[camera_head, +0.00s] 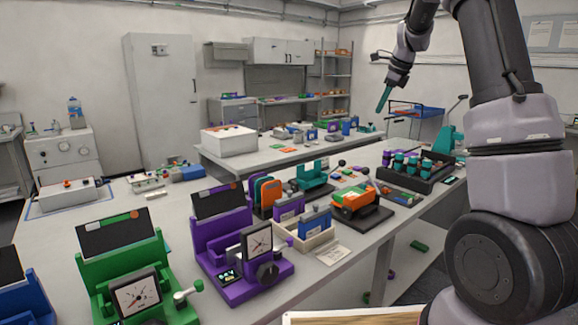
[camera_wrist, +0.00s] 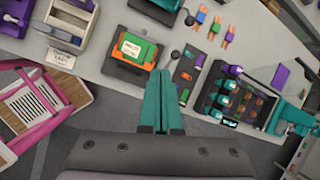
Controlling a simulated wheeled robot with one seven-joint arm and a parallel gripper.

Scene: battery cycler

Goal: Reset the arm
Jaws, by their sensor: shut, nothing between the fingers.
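My arm is raised at the right of the head view. My gripper (camera_head: 383,100) hangs in the air above the bench, with its teal fingers pointing down. In the wrist view the two teal fingers of my gripper (camera_wrist: 159,75) lie together, shut and empty. They show in front of the gap between an orange device and a black rack, apart from both as far as I can tell.
The long bench (camera_head: 150,207) carries green (camera_head: 140,262) and purple (camera_head: 235,240) testers, an orange device (camera_head: 358,199) on a dark base and a black rack (camera_head: 415,178) with teal-topped items. A white box (camera_head: 228,139) stands on the table behind. A pink-framed thing (camera_wrist: 45,105) shows at left.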

